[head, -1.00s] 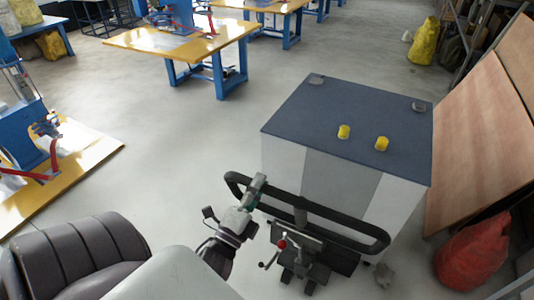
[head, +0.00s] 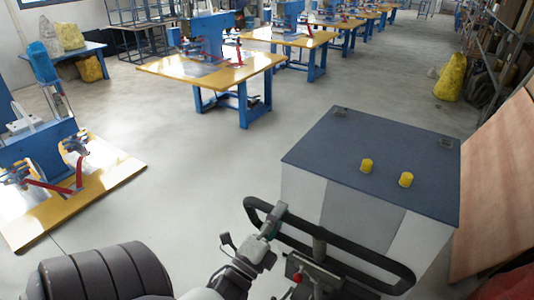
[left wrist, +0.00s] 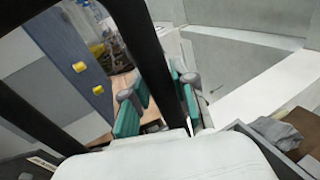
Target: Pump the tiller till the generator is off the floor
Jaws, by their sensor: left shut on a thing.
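The generator (head: 345,205) is a large box with a dark blue-grey top, pale sides and two yellow caps on top; its lower edge on the floor is hidden by the tiller and the frame's edge. The tiller (head: 345,268) is a black loop handle in front of it, with a red knob lower down. My left gripper (head: 274,222) is shut on the left part of the loop. In the left wrist view its teal fingers (left wrist: 160,98) show, with the black bar crossing close by. My right gripper is not in view.
Wood panels (head: 500,180) lean on the right, close to the generator. A yellow-topped machine table (head: 210,68) stands behind, another (head: 105,190) at the left. The grey floor between is clear.

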